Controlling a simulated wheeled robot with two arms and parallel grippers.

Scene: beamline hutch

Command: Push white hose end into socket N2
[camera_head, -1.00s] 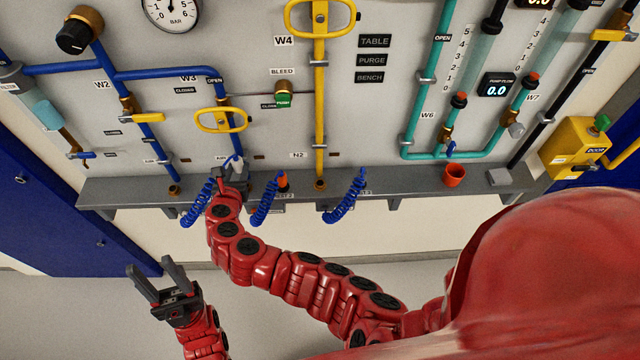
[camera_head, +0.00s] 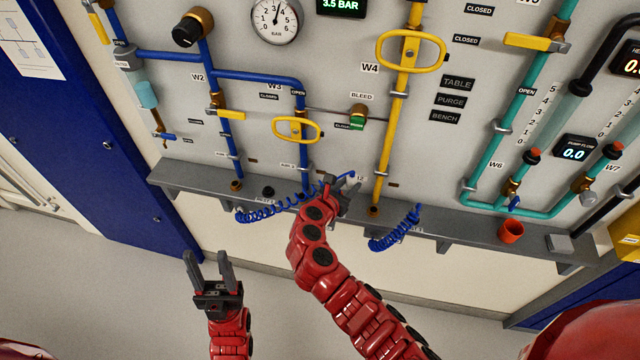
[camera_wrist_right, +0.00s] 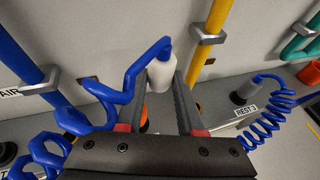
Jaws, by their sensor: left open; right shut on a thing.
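The white hose end (camera_wrist_right: 160,74) is held between the fingers of my right gripper (camera_wrist_right: 162,92), and its blue coiled hose (camera_wrist_right: 98,102) trails to the left. In the head view my right gripper (camera_head: 338,186) is at the wall panel, above the grey ledge, with the hose (camera_head: 270,214) stretched left from it. The N2 label (camera_head: 361,178) is partly covered by this gripper, and the socket N2 itself cannot be made out. The white end appears in front of the panel, not clearly touching it. My left gripper (camera_head: 208,268) is open and empty, low in front of the ledge.
A grey ledge (camera_head: 460,232) runs below the panel. A second blue coiled hose (camera_head: 396,230) hangs at REST 3 (camera_wrist_right: 247,109). An orange part (camera_wrist_right: 144,116) shows behind my right fingers. A yellow pipe (camera_head: 386,160) rises just right of the gripper. An orange cup (camera_head: 511,231) stands further right.

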